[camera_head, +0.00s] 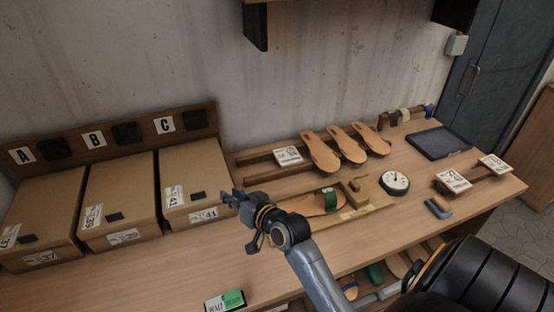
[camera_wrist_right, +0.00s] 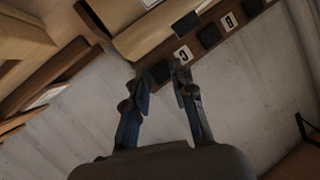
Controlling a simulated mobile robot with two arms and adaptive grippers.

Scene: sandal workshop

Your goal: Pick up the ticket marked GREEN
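A small card (camera_head: 225,301) with a white part and a green part lies near the front edge of the workbench, at the bottom of the head view. Its white part carries dark lettering that looks like "HALT"; the lettering on the green part is too small to read. My right gripper (camera_head: 240,205) is above the bench beside the box under C, up and right of the card. In the right wrist view, its two fingers (camera_wrist_right: 162,80) are apart with nothing between them. My left gripper is not in view.
Several cardboard boxes (camera_head: 119,195) stand at left under letters A, B and C. A wooden jig (camera_head: 372,197) holds a sandal with a green strap (camera_head: 329,200). Sandal soles (camera_head: 345,144), a round dial (camera_head: 395,182) and a dark tray (camera_head: 439,142) sit further right. The bench around the card is clear.

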